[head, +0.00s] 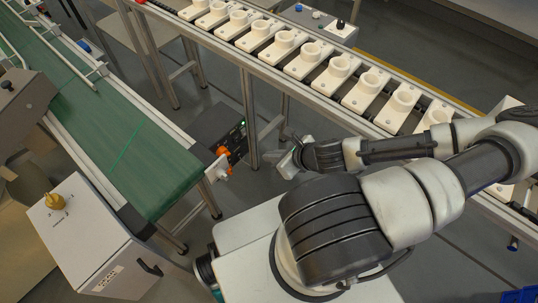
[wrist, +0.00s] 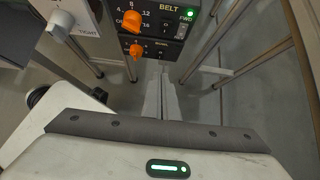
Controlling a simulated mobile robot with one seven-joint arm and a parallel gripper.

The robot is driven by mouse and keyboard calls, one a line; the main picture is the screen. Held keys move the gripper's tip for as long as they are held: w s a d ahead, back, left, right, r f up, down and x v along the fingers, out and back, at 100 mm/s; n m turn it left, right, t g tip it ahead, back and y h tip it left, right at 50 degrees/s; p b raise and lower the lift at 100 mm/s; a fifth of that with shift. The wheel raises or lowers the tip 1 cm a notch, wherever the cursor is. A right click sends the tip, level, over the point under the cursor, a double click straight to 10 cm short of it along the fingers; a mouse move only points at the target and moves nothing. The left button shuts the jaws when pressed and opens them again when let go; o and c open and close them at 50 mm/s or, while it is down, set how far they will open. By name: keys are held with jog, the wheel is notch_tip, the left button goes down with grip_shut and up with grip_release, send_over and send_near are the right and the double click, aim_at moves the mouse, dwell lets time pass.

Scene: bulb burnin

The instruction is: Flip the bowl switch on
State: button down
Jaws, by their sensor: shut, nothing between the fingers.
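The dark control box (wrist: 150,25) is at the top of the wrist view. Its upper part is marked BELT, with an orange knob (wrist: 131,20), a small dark rocker switch (wrist: 166,28) and a lit green FWD lamp (wrist: 189,14). The lower part has a second orange knob (wrist: 136,50) and a small label that seems to read BOWL. The bowl switch's position is too small to tell. My gripper (wrist: 161,80) is shut and empty, its fingers pointing toward the box's lower edge. In the head view my gripper (head: 284,142) is to the right of the box (head: 216,128), apparently apart from it.
The green belt conveyor (head: 110,135) runs along the left. A rail (head: 245,72) with several white sockets crosses the upper right, its metal legs near my gripper. A white cabinet (head: 85,235) with a yellow knob is at lower left. A white block marked TIGHT (wrist: 85,18) is beside the box.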

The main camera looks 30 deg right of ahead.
aim_at(239, 156)
notch_tip(239, 156, down, 6)
jog(key=b, duration=0.2)
jog(key=shift+w+a, duration=0.15)
jog(key=shift+w, duration=0.25)
jog(key=shift+f, duration=0.15)
jog(key=w+r+b+x, duration=0.1)
jog(key=b+x, duration=0.3)
jog(key=x, duration=0.9)
jog(key=shift+w+a+r, duration=0.3)
jog(key=shift+w, duration=0.05)
